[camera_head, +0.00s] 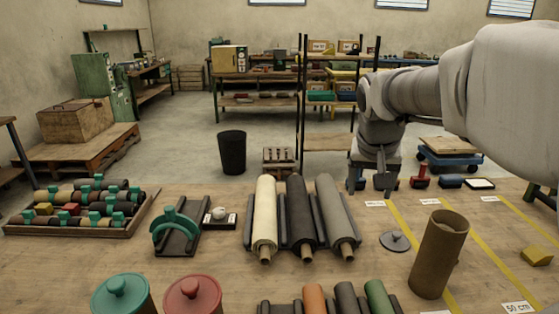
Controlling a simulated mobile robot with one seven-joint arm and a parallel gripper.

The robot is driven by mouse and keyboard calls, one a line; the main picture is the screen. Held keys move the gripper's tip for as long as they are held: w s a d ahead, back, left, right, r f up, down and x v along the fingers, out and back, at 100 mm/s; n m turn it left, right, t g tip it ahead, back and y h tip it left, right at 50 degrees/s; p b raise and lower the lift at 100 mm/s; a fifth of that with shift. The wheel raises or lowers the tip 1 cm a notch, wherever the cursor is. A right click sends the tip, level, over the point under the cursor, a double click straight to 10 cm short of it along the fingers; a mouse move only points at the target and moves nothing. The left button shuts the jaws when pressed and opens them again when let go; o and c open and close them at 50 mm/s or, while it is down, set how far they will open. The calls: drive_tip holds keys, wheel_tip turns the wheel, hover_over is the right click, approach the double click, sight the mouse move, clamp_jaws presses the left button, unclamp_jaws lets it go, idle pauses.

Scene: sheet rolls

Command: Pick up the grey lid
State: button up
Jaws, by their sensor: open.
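The grey lid (394,242) is a small flat disc with a knob on top. It lies on the wooden table (340,285) right of the rolls, just left of a standing brown tube (440,255). My gripper (373,184) points down over the back part of the table. It is open, with no object visible in it, and is behind the lid and slightly left of it in the picture. The lid is fully visible and apart from my gripper.
Cream, black and grey rolls (334,215) lie in a rack left of the lid. Teal (121,293) and red (192,294) lidded pots stand at the front left. More coloured rolls (314,299) lie at the front. Yellow lines and small labels mark the table at right.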

drive_tip(key=w+d+f+m+b, duration=0.1)
drive_tip(key=w+d+f, duration=0.25)
drive_tip(key=w, duration=0.25)
drive_tip(key=w+d+f+m, duration=0.2)
drive_tip(key=w+d+f, duration=0.1)
drive_tip(key=w+d, duration=0.15)
drive_tip(key=m+g+h+b, duration=0.1)
drive_tip(key=m, duration=0.2)
approach(397, 234)
drive_tip(key=w+f, duration=0.1)
drive_tip(key=w+f+b, duration=0.1)
drive_tip(key=f, duration=0.1)
drive_tip(key=shift+d+f, duration=0.15)
drive_tip(key=shift+d, duration=0.05)
drive_tip(key=f, duration=0.1)
drive_tip(key=d+f, duration=0.1)
drive_tip(key=f, duration=0.1)
drive_tip(key=shift+w+d+f, duration=0.1)
drive_tip(key=shift+d+f, duration=0.2)
drive_tip(key=shift+f, duration=0.1)
drive_tip(key=shift+w+d+f, duration=0.15)
drive_tip(key=shift+w+f, duration=0.05)
drive_tip(key=shift+f, duration=0.35)
clamp_jaws()
